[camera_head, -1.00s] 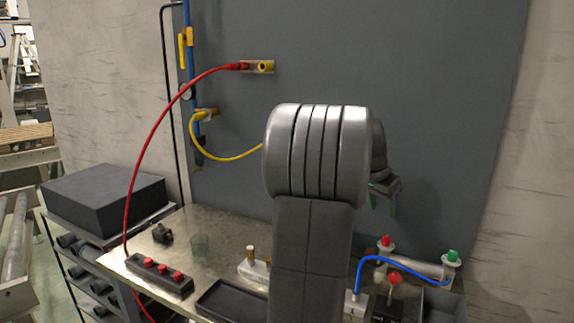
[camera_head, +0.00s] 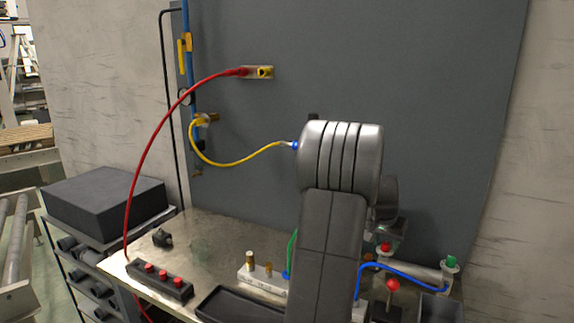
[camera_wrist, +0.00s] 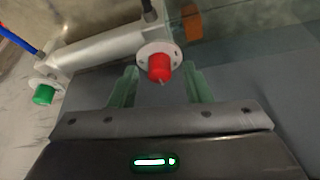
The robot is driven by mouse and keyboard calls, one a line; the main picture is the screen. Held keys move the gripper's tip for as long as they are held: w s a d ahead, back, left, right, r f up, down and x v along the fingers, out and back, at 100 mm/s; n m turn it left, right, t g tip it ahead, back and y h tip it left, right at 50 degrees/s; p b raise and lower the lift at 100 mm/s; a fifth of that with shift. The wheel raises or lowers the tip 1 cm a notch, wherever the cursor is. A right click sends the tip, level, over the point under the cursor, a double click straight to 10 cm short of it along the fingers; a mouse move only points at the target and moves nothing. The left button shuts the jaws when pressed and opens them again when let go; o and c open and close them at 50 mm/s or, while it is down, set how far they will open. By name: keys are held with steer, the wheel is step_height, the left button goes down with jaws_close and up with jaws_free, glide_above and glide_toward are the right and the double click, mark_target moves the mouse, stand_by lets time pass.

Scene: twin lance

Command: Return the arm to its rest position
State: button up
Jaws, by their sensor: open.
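My gripper shows in the wrist view (camera_wrist: 160,75) as two pale green fingers spread apart with nothing between them in their grasp. A red-capped fitting (camera_wrist: 160,68) on a grey cylinder (camera_wrist: 105,48) lies just beyond the fingertips; I cannot tell the exact gap. In the head view my arm stands bent in front of the bench (camera_head: 215,240), its wrist hanging low behind the arm on the right. The fingers are mostly hidden there. The red cap (camera_head: 385,247) and the green cap (camera_head: 452,262) sit close to the wrist.
A blue hose (camera_head: 405,269) and a red knob (camera_head: 393,285) are near my arm. A yellow hose (camera_head: 225,163) and a red hose (camera_head: 150,150) hang from the grey panel (camera_head: 400,60). A black button box (camera_head: 160,279) and tray (camera_head: 240,303) occupy the bench front.

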steer(key=shift+s+d+n+t+y+p, duration=0.15)
steer(key=shift+n+y+p, duration=0.2)
steer(key=shift+n, duration=0.45)
steer(key=shift+w+n+t+y+p, duration=0.15)
steer(key=shift+n+y+p, duration=0.15)
steer(key=shift+n, duration=0.5)
steer(key=shift+s+d+n+y+p, duration=0.1)
steer(key=shift+n+y+p, duration=0.5)
steer(key=shift+n, duration=1.2)
steer(key=shift+r, duration=0.3)
steer(key=b+v, duration=0.1)
steer(key=v, duration=1)
steer(key=shift+s, duration=0.3)
steer(key=shift+r, duration=0.15)
